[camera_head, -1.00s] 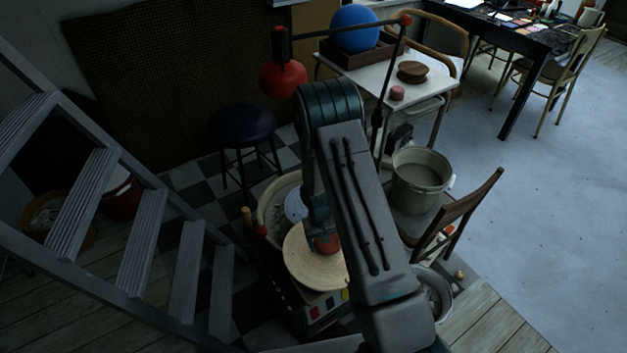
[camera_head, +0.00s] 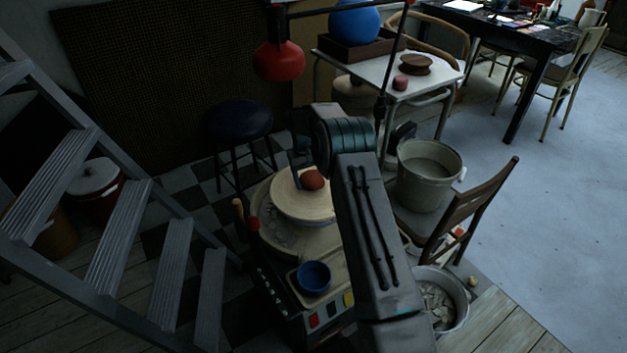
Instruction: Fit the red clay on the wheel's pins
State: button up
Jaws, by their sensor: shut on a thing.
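The red clay (camera_head: 312,180) is a small rounded lump on a pale round board (camera_head: 290,207). My gripper (camera_head: 304,167) is at the clay, shut on it, with its fingers partly hidden by my arm. The board is over the pottery wheel's basin (camera_head: 262,222) and covers the wheel head and its pins. I cannot tell whether the board rests on the wheel or hangs just above it.
A blue bowl (camera_head: 314,278) sits on a tray at the wheel's front. A grey bucket (camera_head: 428,178) stands on a wooden chair (camera_head: 470,205) to the right. A red lamp (camera_head: 279,61) hangs behind. A stepladder (camera_head: 130,235) is at left.

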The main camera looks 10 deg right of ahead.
aim_at(314, 185)
jog(key=shift+w+d+r+b, duration=0.4)
jog(key=shift+w+r+b, duration=0.25)
jog(key=shift+w, duration=0.2)
jog(key=shift+f+b, duration=1.75)
jog(key=shift+f, duration=0.5)
jog(key=shift+s+p, duration=0.1)
jog(key=shift+p, duration=0.55)
jog(key=shift+f+b, duration=0.35)
jog(key=shift+f, duration=0.7)
dwell(0.5)
